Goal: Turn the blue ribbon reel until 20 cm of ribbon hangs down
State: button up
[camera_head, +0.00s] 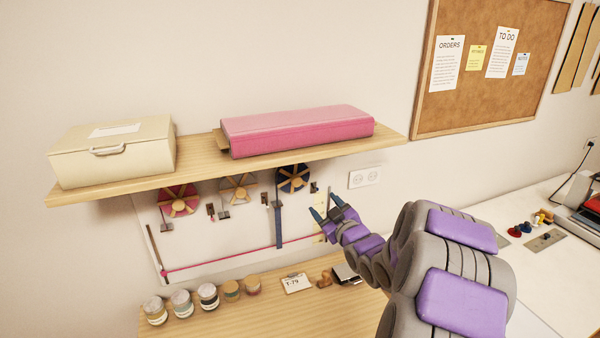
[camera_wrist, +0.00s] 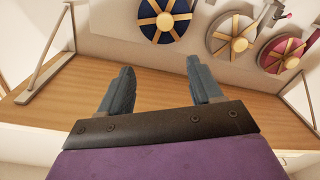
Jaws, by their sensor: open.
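The blue ribbon reel (camera_head: 292,178) is mounted on the wall panel under the shelf, rightmost of three reels. Its wooden spokes face out. A strip of blue ribbon (camera_head: 278,226) hangs down below it. My gripper (camera_head: 329,215) is open and empty, to the right of and below the reel in the head view. In the wrist view, the blue reel (camera_wrist: 165,18) is at the top, beyond the open fingers of my gripper (camera_wrist: 158,82) and apart from them. The hanging ribbon is not clearly seen there.
A beige reel (camera_head: 238,188) and a pink reel (camera_head: 179,199) hang to the left. The shelf (camera_head: 200,168) above carries a cream box (camera_head: 112,152) and a pink box (camera_head: 297,130). Several jars (camera_head: 181,303) and a label card (camera_head: 296,283) stand on the table below.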

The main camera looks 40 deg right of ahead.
jog(key=a+f+m+p, duration=0.1)
jog(key=f+m, duration=0.1)
jog(key=m, duration=0.3)
jog(key=h+p, duration=0.1)
jog(key=p, duration=0.1)
send_near(298, 182)
jog(key=shift+m, duration=0.3)
jog(key=x, duration=0.8)
jog(key=shift+w+d, duration=0.1)
jog(key=shift+w, duration=0.25)
jog(key=shift+c, duration=0.2)
jog(key=c, duration=1)
jog(key=shift+m, duration=0.9)
jog(key=o, duration=1)
